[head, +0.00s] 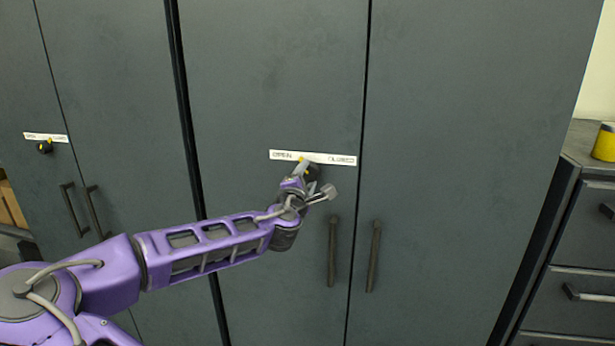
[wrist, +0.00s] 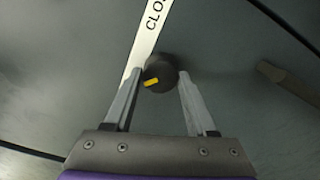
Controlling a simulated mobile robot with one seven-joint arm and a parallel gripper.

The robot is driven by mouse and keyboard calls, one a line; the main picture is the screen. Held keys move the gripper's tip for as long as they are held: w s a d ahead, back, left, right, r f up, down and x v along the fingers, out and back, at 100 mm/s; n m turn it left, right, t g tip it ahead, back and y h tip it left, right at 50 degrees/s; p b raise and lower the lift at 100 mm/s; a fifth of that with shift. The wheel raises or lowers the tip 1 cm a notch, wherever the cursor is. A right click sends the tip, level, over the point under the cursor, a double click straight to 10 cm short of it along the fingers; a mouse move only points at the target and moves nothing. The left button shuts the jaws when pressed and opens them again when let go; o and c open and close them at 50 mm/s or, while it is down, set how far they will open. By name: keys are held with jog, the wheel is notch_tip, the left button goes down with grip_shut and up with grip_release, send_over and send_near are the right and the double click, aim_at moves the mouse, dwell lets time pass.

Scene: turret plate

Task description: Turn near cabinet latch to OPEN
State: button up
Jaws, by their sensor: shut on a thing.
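The near cabinet latch is a dark round knob (head: 312,171) with a yellow pointer mark, just below a white label strip (head: 340,159) reading OPEN at left and CLOSED at right. The knob also shows in the wrist view (wrist: 163,70). Its yellow mark points up and to the label's left, toward the OPEN side. My gripper (head: 311,178) is shut on the knob, with one finger on each side in the wrist view (wrist: 160,82). My fingers partly hide the knob in the head view.
Two dark vertical handles (head: 332,252) (head: 373,256) hang below the latch, beside the door seam. Another cabinet at left has its own label and knob (head: 45,147). A drawer unit (head: 570,235) with a yellow object (head: 605,145) on top stands at right.

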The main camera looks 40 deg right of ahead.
jog(key=o, duration=1.4)
jog(key=shift+c, duration=0.2)
jog(key=shift+s+a, duration=0.1)
jog(key=b+v, duration=0.7)
jog(key=v, duration=1)
jog(key=shift+f, duration=0.15)
jog(key=shift+a, duration=0.15)
